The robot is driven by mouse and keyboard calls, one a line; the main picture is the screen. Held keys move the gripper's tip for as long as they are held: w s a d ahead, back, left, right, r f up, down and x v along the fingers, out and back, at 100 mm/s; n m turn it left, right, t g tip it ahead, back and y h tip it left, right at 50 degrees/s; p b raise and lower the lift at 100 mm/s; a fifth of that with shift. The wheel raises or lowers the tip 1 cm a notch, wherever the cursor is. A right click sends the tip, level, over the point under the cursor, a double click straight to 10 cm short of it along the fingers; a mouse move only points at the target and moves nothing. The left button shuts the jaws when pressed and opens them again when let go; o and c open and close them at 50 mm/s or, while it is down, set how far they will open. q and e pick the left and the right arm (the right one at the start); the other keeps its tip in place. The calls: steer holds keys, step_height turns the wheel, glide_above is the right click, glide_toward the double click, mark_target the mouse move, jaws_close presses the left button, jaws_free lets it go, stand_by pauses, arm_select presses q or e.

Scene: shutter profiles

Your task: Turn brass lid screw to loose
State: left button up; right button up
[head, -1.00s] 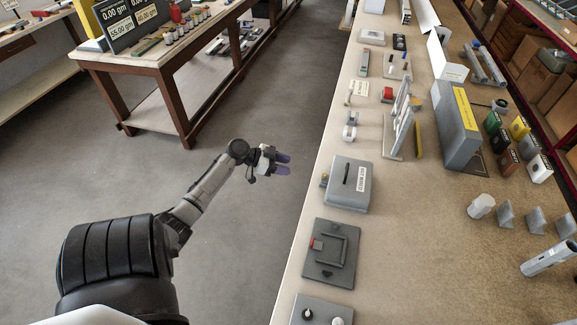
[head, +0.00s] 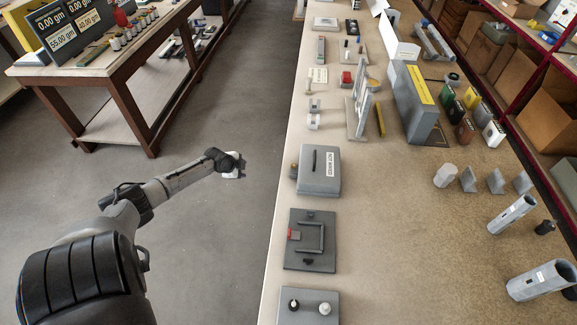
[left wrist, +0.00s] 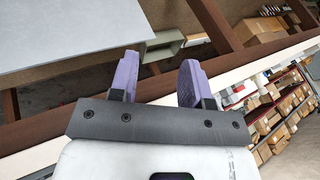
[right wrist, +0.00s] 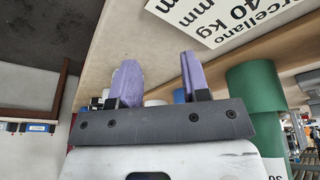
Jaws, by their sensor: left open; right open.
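A grey lidded box (head: 319,178) with a white label and a dark bar on its lid stands near the left edge of the long bench. A small brass-coloured piece (head: 294,169), probably the lid screw, shows at the box's left side; its setting is too small to read. My left gripper (head: 240,167) is over the floor, left of the box and apart from it. In the left wrist view my left gripper (left wrist: 158,75) is open and empty. My right gripper (right wrist: 158,80) is open and empty in the right wrist view and outside the head view.
A grey plate with a frame handle (head: 310,240) and a plate with black and white knobs (head: 308,308) lie nearer on the bench. A grey upright rack (head: 359,105) stands beyond the box. The aisle floor (head: 215,235) is clear.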

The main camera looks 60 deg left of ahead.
arm_select(q)
steer(key=a+t+y, duration=0.2)
steer(key=a+y, duration=0.1)
steer(key=a, duration=0.1)
steer(key=n+t+h, duration=0.2)
steer(key=t+h, duration=0.6)
steer(key=h, duration=0.5)
glide_toward(294, 166)
steer(key=x, duration=0.8)
steer(key=shift+w+a, duration=0.25)
steer(key=shift+w, duration=0.05)
jaws_close()
